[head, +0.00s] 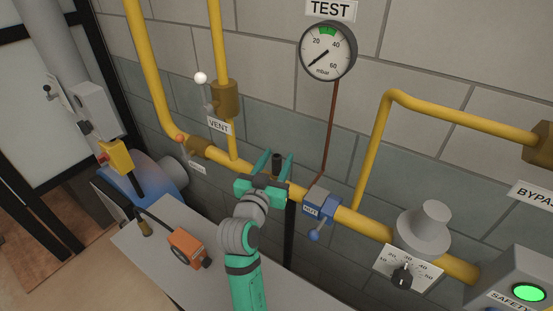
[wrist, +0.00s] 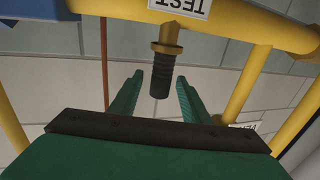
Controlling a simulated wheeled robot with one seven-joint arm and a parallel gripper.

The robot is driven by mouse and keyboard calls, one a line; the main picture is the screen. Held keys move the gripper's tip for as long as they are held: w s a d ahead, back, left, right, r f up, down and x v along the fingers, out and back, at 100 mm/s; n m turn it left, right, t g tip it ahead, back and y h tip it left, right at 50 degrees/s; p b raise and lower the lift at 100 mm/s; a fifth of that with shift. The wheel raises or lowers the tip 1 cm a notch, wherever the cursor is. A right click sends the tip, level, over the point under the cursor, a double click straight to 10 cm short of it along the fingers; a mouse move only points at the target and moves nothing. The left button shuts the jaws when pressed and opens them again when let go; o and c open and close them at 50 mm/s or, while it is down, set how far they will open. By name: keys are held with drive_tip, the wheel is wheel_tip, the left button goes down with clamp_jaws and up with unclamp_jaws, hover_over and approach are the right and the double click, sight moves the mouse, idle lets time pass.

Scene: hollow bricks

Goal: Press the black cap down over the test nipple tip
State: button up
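The black cap (head: 276,160) stands upright over the test nipple on the yellow pipe, between my fingers. In the wrist view, which looks upside down, the ribbed black cap (wrist: 161,76) sits on the brass nipple (wrist: 168,42), whose collar and stem still show. I cannot tell how far the cap is down over the tip. My gripper (head: 274,167) is open, with one green finger on each side of the cap. The wrist view shows a gap between the cap and each fingertip, so my gripper (wrist: 160,85) holds nothing.
A blue valve (head: 320,204) with a lever is just right of my gripper. The pressure gauge (head: 328,50) hangs above, its thin red-brown line running down to the pipe. A vent valve (head: 224,98) is at upper left. An orange device (head: 188,247) lies on the grey bench (head: 155,245).

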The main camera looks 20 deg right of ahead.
drive_tip(key=shift+s+a, duration=0.1)
drive_tip(key=v, duration=1)
drive_tip(key=shift+s+a, duration=0.2)
drive_tip(key=shift+w, duration=0.1)
